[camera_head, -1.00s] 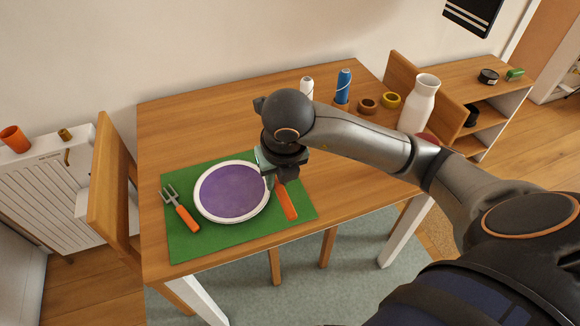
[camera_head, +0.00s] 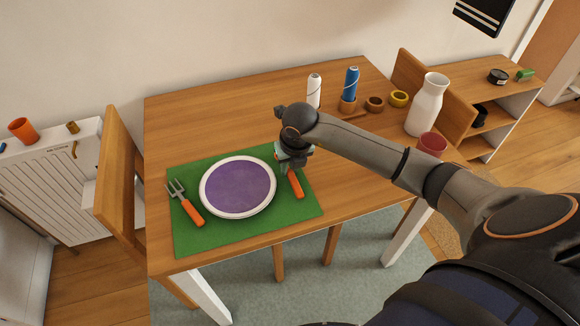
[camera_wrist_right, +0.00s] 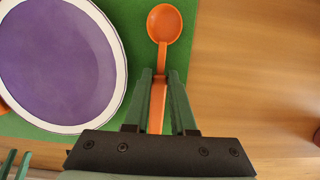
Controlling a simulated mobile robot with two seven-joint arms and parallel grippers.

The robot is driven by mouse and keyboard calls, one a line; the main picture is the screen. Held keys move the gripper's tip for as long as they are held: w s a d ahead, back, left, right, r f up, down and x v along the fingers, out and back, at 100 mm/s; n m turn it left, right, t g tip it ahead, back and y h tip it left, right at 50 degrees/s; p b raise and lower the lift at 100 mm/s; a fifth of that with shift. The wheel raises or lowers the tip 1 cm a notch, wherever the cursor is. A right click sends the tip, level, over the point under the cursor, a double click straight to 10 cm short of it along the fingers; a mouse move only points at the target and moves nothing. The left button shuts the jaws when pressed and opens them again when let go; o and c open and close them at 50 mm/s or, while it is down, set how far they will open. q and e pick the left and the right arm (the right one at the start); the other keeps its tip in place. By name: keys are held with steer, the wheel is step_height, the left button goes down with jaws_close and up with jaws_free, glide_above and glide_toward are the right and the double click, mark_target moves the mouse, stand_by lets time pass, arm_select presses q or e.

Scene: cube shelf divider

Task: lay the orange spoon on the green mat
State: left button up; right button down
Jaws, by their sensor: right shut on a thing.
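The orange spoon is held in my right gripper (camera_head: 292,170), near the right end of the green mat (camera_head: 200,238). In the right wrist view the fingers (camera_wrist_right: 157,90) are closed around the orange handle, and the spoon's bowl (camera_wrist_right: 165,22) points away over the mat's right strip. In the head view only the spoon's handle (camera_head: 296,184) shows below the gripper; my gripper hides the bowl. I cannot tell whether the spoon touches the mat.
A purple plate with a white rim (camera_head: 238,188) lies on the mat, left of the spoon. An orange-handled fork (camera_head: 190,208) lies left of the plate.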

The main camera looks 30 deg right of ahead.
mark_target(295, 181)
steer(key=shift+f, duration=0.15)
steer(key=shift+f, duration=0.1)
steer(key=c, duration=0.7)
jaws_free()
steer(key=shift+c, duration=0.2)
steer(key=v, duration=1.2)
steer(key=shift+p, duration=0.4)
